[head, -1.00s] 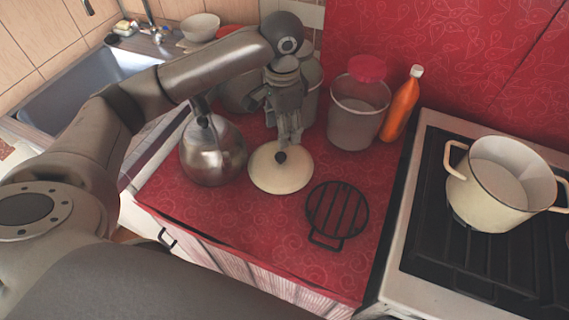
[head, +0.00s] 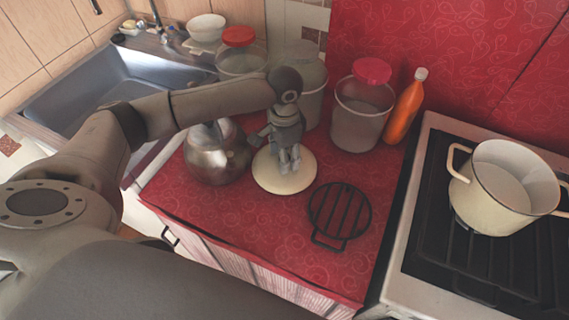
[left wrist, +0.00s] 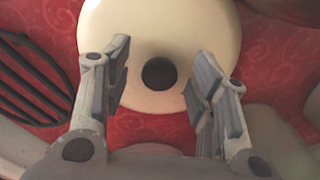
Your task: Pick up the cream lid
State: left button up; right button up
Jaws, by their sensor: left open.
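The cream lid (head: 299,180) lies flat on the red oilcloth counter, between a metal kettle and a black trivet. In the left wrist view the lid (left wrist: 200,22) shows its round dark knob (left wrist: 159,73). My left gripper (head: 287,172) is over the lid, pointing down, and hides the knob in the head view. In the left wrist view the left gripper (left wrist: 158,82) is open, with one finger on each side of the knob; I cannot tell how far above the lid the fingertips are. My right gripper is not in view.
The metal kettle (head: 216,160) stands close to the left of the lid. The black trivet (head: 340,211) lies to the right. Lidded canisters (head: 358,125) and an orange bottle (head: 404,108) stand behind. A cream pot (head: 495,205) sits on the stove. The counter front is clear.

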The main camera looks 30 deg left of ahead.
pick_arm(q)
grip_shut()
jog(key=shift+r, duration=0.2)
jog(key=shift+r, duration=0.25)
notch_tip(320, 180, up, 2)
jog(key=shift+w+r, duration=0.1)
jog(key=shift+r, duration=0.05)
jog(key=s+d+r, duration=0.9)
jog(key=s+r, duration=0.1)
jog(key=s, duration=0.1)
